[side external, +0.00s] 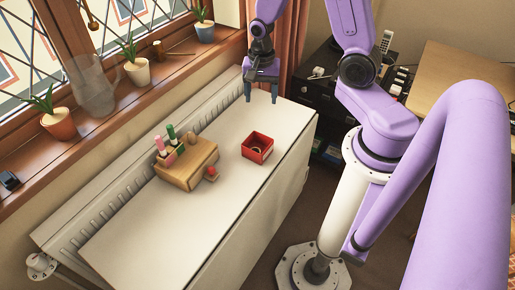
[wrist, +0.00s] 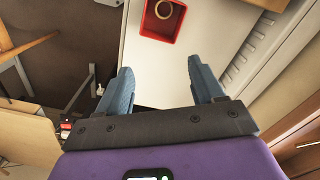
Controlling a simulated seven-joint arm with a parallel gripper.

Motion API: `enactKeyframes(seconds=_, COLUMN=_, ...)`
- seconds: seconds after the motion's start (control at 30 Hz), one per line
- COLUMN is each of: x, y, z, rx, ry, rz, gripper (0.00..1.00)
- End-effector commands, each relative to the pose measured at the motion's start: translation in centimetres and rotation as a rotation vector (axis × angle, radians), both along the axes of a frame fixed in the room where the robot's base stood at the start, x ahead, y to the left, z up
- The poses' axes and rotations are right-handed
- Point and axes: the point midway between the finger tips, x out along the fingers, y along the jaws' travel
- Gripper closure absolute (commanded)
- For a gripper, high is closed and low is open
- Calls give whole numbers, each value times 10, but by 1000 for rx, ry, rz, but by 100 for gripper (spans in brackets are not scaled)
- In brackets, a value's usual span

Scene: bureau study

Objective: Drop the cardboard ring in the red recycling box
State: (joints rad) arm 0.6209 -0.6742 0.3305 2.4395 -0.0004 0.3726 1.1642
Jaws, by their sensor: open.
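The red recycling box (side external: 257,147) stands open-topped on the white tabletop. It also shows at the top of the wrist view (wrist: 153,30). The tan cardboard ring (wrist: 164,10) is inside the box, and only a small part of it shows in the side view (side external: 256,151). My gripper (side external: 261,96) is above the far end of the table, behind the box and apart from it. In the wrist view its two blue fingers (wrist: 158,80) are spread wide with nothing between them.
A wooden desk organiser (side external: 188,165) with pink and green markers stands left of the box. A small red-topped object (side external: 211,173) is beside it. The near part of the white table (side external: 165,240) is clear. Potted plants (side external: 57,124) line the windowsill.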

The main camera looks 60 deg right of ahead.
Motion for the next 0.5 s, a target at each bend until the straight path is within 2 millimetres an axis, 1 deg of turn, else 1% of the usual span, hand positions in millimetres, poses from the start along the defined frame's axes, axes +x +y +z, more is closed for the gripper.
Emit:
enactKeyframes(seconds=0.03, x=2, y=0, z=8, rx=0, ry=-7, rz=0, gripper=33)
enactKeyframes(seconds=0.3, x=2, y=0, z=46, rx=0, ry=-8, rz=0, gripper=33)
enactKeyframes(seconds=0.5, x=1, y=0, z=69, rx=0, ry=-5, rz=-1, gripper=33)
